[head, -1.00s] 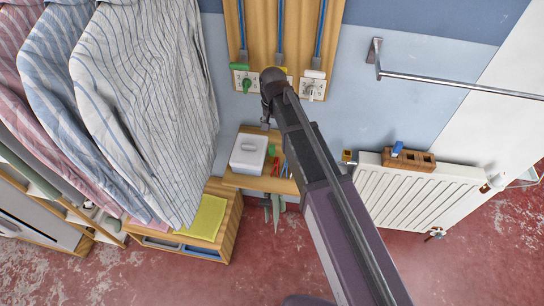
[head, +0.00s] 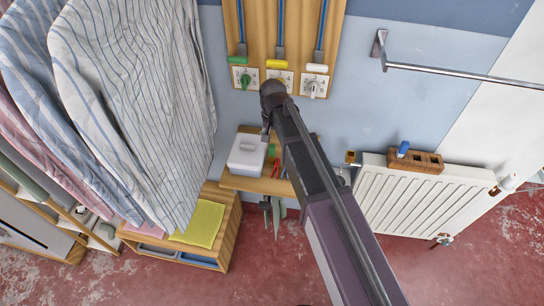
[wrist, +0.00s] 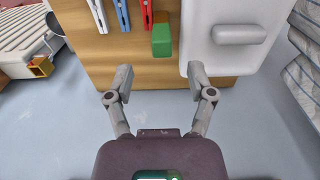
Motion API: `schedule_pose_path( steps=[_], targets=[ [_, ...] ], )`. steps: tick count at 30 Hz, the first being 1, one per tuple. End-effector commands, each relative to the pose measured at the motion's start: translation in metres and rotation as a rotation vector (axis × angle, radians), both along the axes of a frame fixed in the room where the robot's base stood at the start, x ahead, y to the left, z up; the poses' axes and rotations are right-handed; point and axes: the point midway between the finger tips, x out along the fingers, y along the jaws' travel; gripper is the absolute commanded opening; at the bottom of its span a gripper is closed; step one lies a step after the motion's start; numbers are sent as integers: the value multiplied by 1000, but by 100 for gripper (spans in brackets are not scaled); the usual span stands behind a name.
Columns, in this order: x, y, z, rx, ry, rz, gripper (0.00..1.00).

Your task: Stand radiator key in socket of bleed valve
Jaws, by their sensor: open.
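A small blue piece (head: 402,149), which looks like the radiator key, stands at the left end of a brown wooden block (head: 429,168) on top of the white radiator (head: 410,200). A small brass fitting (head: 351,157) at the radiator's top left corner looks like the bleed valve. It seems to show in the wrist view (wrist: 39,66) at the left, with a dark square opening. My gripper (wrist: 158,82) is open and empty over the wooden shelf's edge, away from key and valve. In the head view my arm hides most of it.
The shelf (wrist: 110,60) holds a white lidded box (wrist: 225,40), a green block (wrist: 162,40) and several coloured pegs (wrist: 122,14). Shirts (head: 140,100) hang at left. A metal rail (head: 460,75) crosses the wall above the radiator.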

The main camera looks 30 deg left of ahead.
Motion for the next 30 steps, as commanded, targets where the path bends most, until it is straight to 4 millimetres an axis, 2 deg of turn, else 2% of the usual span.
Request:
schedule_pose_path(
  steps=[14, 30],
  targets=[
    [0, 0, -5, 0, 0, 0, 70],
    [-1, 2, -44, 0, 0, 0, 70]
  ],
)
